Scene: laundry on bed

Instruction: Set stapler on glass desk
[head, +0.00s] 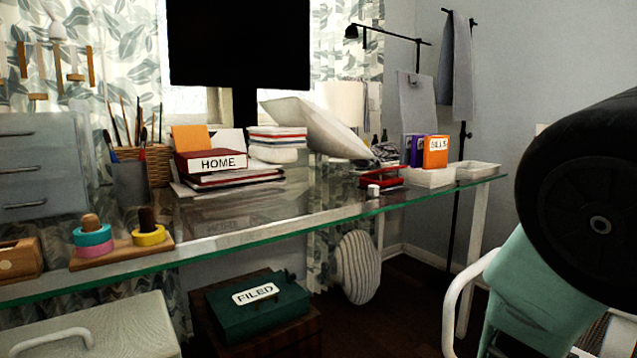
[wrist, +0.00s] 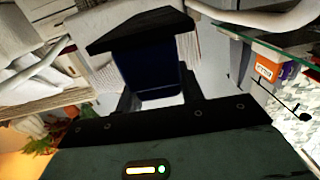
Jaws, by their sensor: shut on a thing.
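The glass desk (head: 330,215) runs across the head view with a green-edged transparent top; its edge also shows at the upper right of the wrist view (wrist: 290,50). My gripper (wrist: 158,93) is shut on a dark blue and black object, apparently the stapler (wrist: 157,68), seen nearly end-on. The held stapler is off the desk. In the head view my arm fills the right side, and the gripper and stapler are out of sight.
Binders marked HOME (head: 222,162), a pen cup (head: 131,183), tape rolls (head: 148,235) and a red item (head: 382,179) occupy the desktop. An orange BILLS box (head: 435,152) sits in a white tray at the right. Bare glass shows along the middle front. A green FILED box (head: 250,305) stands below.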

